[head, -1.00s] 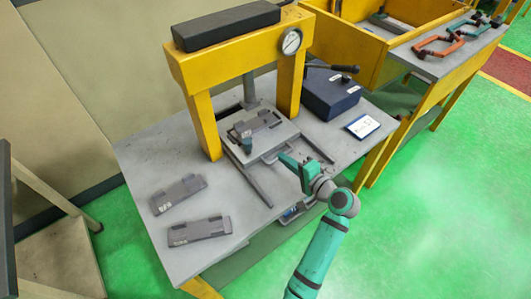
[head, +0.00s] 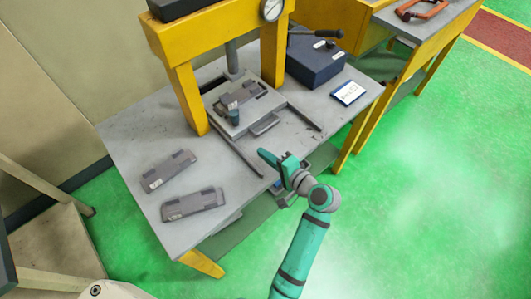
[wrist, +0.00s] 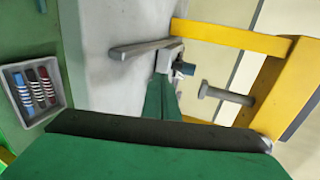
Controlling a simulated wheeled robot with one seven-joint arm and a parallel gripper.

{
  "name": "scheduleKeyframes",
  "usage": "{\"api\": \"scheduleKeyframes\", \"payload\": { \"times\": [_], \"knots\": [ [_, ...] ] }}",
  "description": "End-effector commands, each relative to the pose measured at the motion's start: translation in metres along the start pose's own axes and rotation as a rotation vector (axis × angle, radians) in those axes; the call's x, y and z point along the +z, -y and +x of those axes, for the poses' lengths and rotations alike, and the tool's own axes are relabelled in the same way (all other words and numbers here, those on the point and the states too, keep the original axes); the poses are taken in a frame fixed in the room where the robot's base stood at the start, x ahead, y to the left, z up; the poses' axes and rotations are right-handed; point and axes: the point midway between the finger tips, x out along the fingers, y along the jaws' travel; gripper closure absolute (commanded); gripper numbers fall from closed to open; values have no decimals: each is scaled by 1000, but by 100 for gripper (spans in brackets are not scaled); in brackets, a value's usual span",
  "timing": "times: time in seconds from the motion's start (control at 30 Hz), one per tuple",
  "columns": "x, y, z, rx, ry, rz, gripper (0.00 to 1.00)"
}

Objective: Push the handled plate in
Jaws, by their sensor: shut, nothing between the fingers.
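The handled plate (head: 227,127) is a light grey plate on the table under the yellow press. A grey part (head: 240,96) and a small dark teal-grey piece (head: 233,117) are on it. Its handle (head: 265,124) sticks out toward the front between two rails (head: 241,157). My gripper (head: 265,155) is shut and empty, in front of the handle and apart from it in the head view. In the wrist view its green fingers (wrist: 163,98) point toward the press and hide part of the plate area.
The yellow press frame (head: 185,95) stands over the plate. Two loose grey parts (head: 168,171) (head: 194,205) lie at the front left. A dark blue box (head: 315,66) and a small sign (head: 348,93) are at the right. A tray of striped tools (wrist: 35,92) shows in the wrist view.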

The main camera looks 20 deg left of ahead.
Motion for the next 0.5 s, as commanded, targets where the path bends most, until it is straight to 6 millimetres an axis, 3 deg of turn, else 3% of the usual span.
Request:
{"api": "scheduleKeyframes", "payload": {
  "times": [0.3,0.5],
  "knots": [
    [0,1,61,0,2,-1,100],
    [-2,7,89,-1,-2,-1,100]
  ]
}}
